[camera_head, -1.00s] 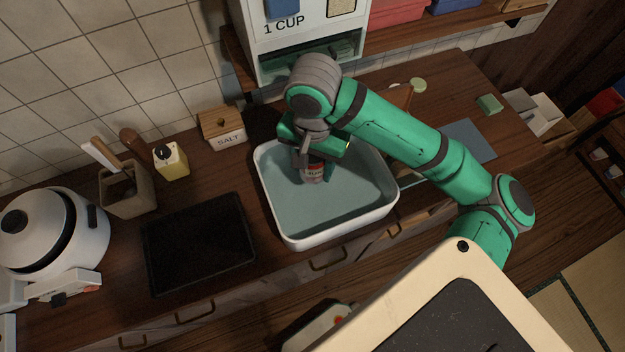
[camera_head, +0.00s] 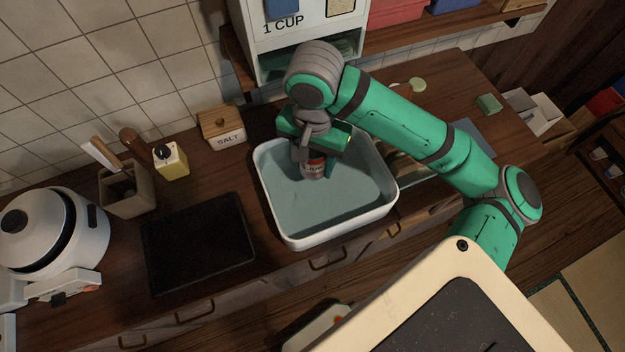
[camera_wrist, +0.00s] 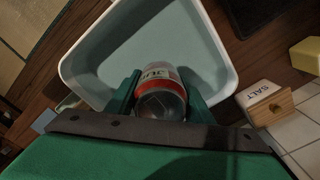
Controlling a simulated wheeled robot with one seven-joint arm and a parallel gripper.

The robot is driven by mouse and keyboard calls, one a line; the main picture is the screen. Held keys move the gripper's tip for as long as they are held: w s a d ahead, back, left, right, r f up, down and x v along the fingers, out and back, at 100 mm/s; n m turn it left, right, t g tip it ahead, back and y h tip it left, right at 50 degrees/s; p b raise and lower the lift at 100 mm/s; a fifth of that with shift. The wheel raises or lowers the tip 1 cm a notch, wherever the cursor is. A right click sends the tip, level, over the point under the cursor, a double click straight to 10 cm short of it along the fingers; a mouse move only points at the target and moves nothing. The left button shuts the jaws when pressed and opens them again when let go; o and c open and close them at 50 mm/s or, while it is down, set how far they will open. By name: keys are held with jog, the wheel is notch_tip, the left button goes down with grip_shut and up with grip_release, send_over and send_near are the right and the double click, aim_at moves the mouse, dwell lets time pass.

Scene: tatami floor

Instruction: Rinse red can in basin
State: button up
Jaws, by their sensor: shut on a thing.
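The red can (camera_head: 312,168) shows a red and pale label with a grey metal end. It is in my gripper (camera_head: 316,166), inside the outline of the white basin (camera_head: 292,243). The basin holds blue-grey water. In the wrist view the can (camera_wrist: 160,88) sits between the two green fingers of my gripper (camera_wrist: 160,92), which are shut on its sides. The basin (camera_wrist: 222,62) spreads beyond it. Whether the can's lower end touches the water is hard to tell. My gripper and wrist hide part of the can and the basin's back rim.
A white dispenser (camera_head: 300,45) stands behind my arm.

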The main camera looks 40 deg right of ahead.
aim_at(313, 153)
jog(key=shift+a, duration=0.1)
dwell(0.3)
jog(key=shift+w+r, duration=0.2)
jog(key=shift+r, duration=1.8)
jog(key=shift+s, duration=0.2)
